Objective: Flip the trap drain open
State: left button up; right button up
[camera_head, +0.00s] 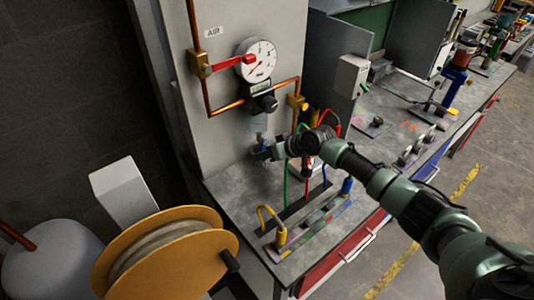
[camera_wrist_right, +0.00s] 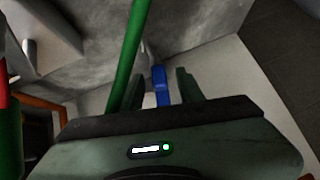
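The trap (camera_head: 257,122) is a pale bowl hanging under the black regulator on the grey panel. A small blue part, apparently its drain lever (camera_wrist_right: 160,84), shows upright in the right wrist view; the blue also shows faintly under the bowl in the head view (camera_head: 259,137). My right gripper (camera_head: 262,153) is just below the trap. In the wrist view its two dark fingers (camera_wrist_right: 160,88) stand apart, with the blue lever between them and a visible gap on the right side. Contact on the left cannot be told. My left gripper is not in view.
A green hose (camera_wrist_right: 127,60) crosses close by the left finger. Coloured hoses (camera_head: 286,180) rise from the bench right of the gripper. A gauge (camera_head: 256,60), red-handled valve (camera_head: 233,62) and copper pipe (camera_head: 228,107) are above. An orange reel (camera_head: 168,255) stands front left.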

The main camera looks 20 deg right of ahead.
jog(key=c, duration=0.6)
grip_shut()
jog(key=shift+d+r+h+p, duration=0.2)
jog(key=shift+h+p, duration=0.2)
jog(key=shift+p, duration=0.6)
jog(key=shift+n+h+p, duration=0.3)
jog(key=shift+n+p, duration=0.1)
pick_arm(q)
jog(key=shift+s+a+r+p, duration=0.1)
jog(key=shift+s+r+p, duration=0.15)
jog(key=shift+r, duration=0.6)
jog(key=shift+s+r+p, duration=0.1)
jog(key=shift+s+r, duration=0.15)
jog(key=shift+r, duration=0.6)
pick_arm(e)
jog(key=shift+w+d+f+t+h, duration=0.15)
jog(key=shift+d+f+t+h, duration=0.1)
jog(key=shift+t+h, duration=0.15)
jog(key=o, duration=0.6)
grip_release()
jog(key=shift+r, duration=0.1)
